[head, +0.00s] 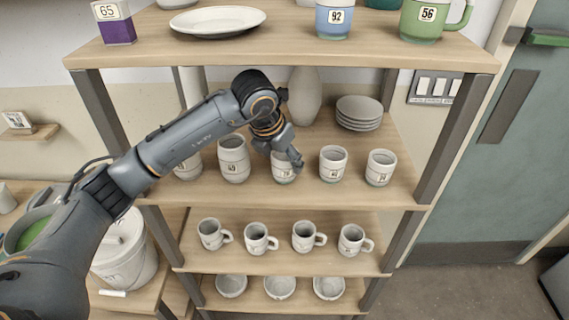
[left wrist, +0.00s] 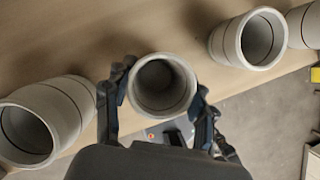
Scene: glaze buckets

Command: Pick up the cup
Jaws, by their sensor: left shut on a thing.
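A pale grey cup (head: 282,173) with a small number label stands in the middle of the row on the shelf at my arm's height. In the left wrist view the cup (left wrist: 162,88) shows from above, its round mouth open and empty. My left gripper (head: 287,158) reaches down to it, with one finger on each side of the cup. The gripper (left wrist: 161,92) is shut on it. The arm and fingers hide part of the cup in the head view. I cannot tell whether its base is off the board. My right gripper is not in view.
Similar cups (head: 234,160) and (head: 333,164) stand close on both sides. A tall vase (head: 304,97) and stacked plates (head: 359,113) are behind. The upper shelf board (head: 290,55) hangs above. Handled mugs (head: 304,237) and bowls stand below.

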